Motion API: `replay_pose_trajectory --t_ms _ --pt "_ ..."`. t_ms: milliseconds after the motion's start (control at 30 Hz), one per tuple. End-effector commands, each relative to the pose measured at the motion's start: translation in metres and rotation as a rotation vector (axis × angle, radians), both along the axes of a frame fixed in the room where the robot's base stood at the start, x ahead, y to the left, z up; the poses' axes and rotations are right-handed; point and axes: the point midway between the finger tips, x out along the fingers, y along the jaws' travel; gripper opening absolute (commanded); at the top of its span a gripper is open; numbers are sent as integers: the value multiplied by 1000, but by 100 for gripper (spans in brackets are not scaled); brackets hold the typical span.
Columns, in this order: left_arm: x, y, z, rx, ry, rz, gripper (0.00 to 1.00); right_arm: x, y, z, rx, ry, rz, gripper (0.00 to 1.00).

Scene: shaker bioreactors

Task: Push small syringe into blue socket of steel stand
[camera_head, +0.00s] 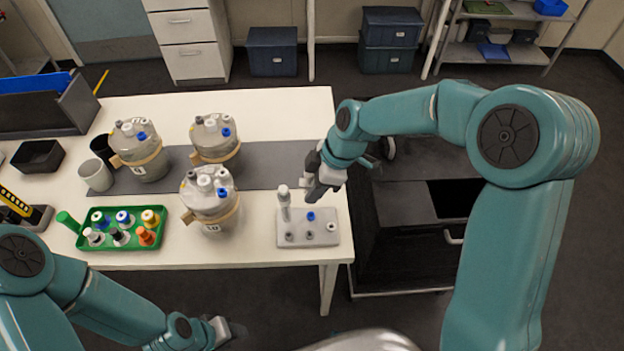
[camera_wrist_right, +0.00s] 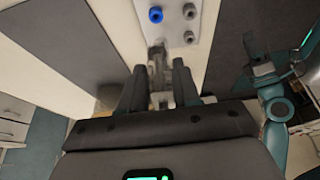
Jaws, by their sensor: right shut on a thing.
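The grey steel stand (camera_head: 292,241) sits near the right end of the white table. Its blue socket (camera_head: 311,216) looks empty; the socket also shows at the top of the right wrist view (camera_wrist_right: 155,15). A pale upright piece (camera_head: 284,205) stands at the stand's back left corner. My right gripper (camera_head: 312,180) is above and behind the stand. In the right wrist view it is shut on a greyish, partly clear piece (camera_wrist_right: 158,74), seemingly the small syringe, apart from the blue socket. My left gripper (camera_head: 220,328) is low in front of the table; its jaws are unclear.
Several lidded vessels (camera_head: 210,205) stand left of the stand, some on a dark mat (camera_head: 262,172). A green tray (camera_head: 92,241) with capped bottles is at the front left. A black cabinet (camera_head: 405,245) stands right of the table. The table around the stand is mostly clear.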

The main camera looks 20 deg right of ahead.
Motion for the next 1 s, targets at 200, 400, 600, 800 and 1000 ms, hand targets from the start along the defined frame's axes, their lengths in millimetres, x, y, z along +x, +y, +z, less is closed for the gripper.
replay_pose_trajectory --t_ms 200,400,600,800,1000 --pt "0 0 -7 0 0 0 47 -3 0 -13 -1 1 -2 0" --pt "0 0 -15 0 0 0 47 -3 0 -28 -1 0 -3 0" --pt "0 0 -23 0 0 0 47 -1 0 -45 -1 2 -4 0" --pt "0 0 -21 0 0 0 47 1 1 -41 -1 0 -3 0" --pt "0 0 -21 0 0 0 47 1 1 -41 3 25 -3 0"
